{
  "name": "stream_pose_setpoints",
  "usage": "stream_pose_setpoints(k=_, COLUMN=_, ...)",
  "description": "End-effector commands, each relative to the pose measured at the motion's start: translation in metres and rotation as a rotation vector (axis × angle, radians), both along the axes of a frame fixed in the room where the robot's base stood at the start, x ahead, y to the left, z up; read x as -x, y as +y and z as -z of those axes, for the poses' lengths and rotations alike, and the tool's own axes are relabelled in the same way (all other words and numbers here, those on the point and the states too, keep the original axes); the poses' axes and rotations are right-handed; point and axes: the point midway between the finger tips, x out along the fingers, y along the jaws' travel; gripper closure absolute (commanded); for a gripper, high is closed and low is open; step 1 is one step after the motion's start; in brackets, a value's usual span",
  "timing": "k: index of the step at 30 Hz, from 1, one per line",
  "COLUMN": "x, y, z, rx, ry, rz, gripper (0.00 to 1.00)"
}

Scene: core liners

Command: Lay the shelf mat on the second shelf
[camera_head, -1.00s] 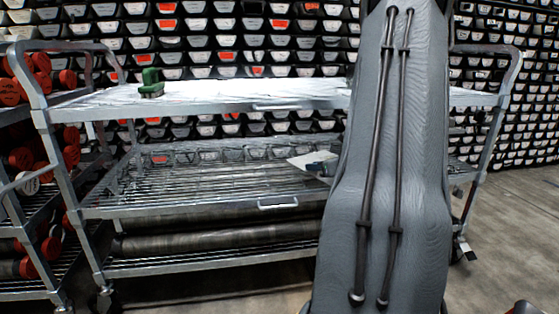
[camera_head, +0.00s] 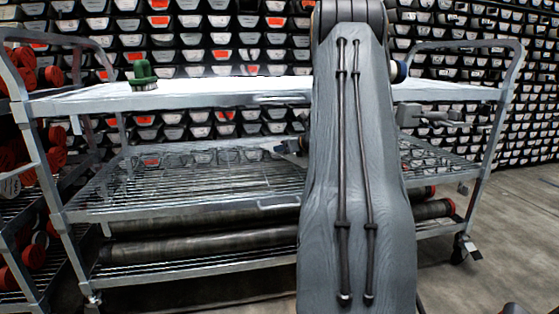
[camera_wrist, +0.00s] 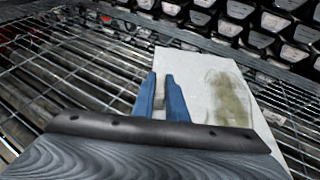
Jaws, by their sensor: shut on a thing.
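The shelf mat (camera_wrist: 205,85) is a pale flat sheet with a greenish-brown stain, shown in the wrist view over the wire bars of the second shelf (camera_wrist: 85,75). My gripper (camera_wrist: 162,80) has blue fingers and is shut on the mat's near part. In the head view, my gripper (camera_head: 292,147) is between the top shelf and the second shelf (camera_head: 170,190) of the cart, toward the back. Only a pale sliver of the mat (camera_head: 270,147) shows there; my arm hides much of the right half. I cannot tell whether the mat touches the bars.
The top shelf (camera_head: 220,95) above is whitish, with a green brush (camera_head: 144,76) at its left. Dark tubes (camera_head: 200,245) lie on the bottom shelf. A grey fitting (camera_head: 430,114) is under the top shelf at right. The second shelf's left part is bare.

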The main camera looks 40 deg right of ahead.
Motion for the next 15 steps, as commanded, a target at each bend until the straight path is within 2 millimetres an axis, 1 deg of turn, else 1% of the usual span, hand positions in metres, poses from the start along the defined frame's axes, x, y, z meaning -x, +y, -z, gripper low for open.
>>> stream_pose_setpoints(k=1, x=-0.007, y=-0.001, z=0.000, rx=0.001, ry=-0.002, rz=-0.001, gripper=1.00)
stream_pose_setpoints(k=3, x=-0.011, y=-0.002, z=-0.001, rx=0.001, ry=-0.002, rz=0.000, gripper=1.00)
stream_pose_setpoints(k=7, x=-0.013, y=-0.002, z=0.004, rx=0.001, ry=-0.001, rz=0.001, gripper=1.00)
stream_pose_setpoints(k=12, x=-0.013, y=-0.002, z=0.026, rx=-0.001, ry=0.000, rz=0.000, gripper=1.00)
stream_pose_setpoints(k=15, x=-0.013, y=-0.002, z=0.035, rx=0.000, ry=0.000, rz=0.000, gripper=1.00)
